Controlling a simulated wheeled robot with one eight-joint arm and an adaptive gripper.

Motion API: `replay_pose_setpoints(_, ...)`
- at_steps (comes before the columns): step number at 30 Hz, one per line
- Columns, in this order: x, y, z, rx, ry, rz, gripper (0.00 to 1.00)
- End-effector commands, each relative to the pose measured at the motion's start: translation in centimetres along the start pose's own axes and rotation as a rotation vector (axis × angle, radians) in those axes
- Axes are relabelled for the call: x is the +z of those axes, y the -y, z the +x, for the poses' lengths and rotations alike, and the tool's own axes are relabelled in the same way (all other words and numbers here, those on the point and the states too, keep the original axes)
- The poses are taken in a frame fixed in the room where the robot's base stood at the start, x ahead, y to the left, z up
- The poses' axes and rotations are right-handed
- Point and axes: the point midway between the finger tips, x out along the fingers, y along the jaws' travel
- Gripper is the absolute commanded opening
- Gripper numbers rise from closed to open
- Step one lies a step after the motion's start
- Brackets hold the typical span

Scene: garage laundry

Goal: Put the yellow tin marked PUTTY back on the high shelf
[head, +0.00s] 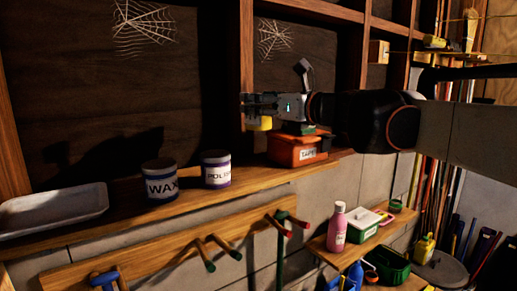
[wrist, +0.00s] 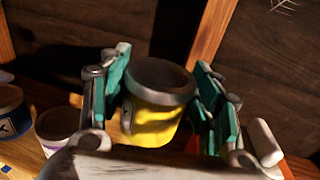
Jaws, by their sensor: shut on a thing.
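The yellow tin (head: 258,124) is held in my gripper (head: 265,106), above the level of the wooden high shelf (head: 245,183). In the wrist view the tin (wrist: 152,128) is between the teal finger pads of my gripper (wrist: 163,92), which is shut on it. Its grey rim is up and it looks roughly upright. No PUTTY lettering can be read. In the head view the fingers hide most of the tin. The gap between the tin and the shelf cannot be judged exactly.
On the shelf stand a grey tray (head: 52,206), a WAX tin (head: 160,181), a POLISH tin (head: 216,169) and an orange TAPE box (head: 297,151). Bare shelf shows between POLISH and TAPE. A wooden upright (head: 246,60) stands behind my gripper. Pegs (head: 222,247) stick out below.

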Motion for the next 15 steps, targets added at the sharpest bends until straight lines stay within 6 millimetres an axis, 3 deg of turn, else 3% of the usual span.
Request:
replay_pose_setpoints(9,-6.5,0.0,0.0,0.0,0.0,0.0,0.28)
replay_pose_setpoints(15,-8.1,0.0,0.0,-0.001,0.0,0.0,0.28)
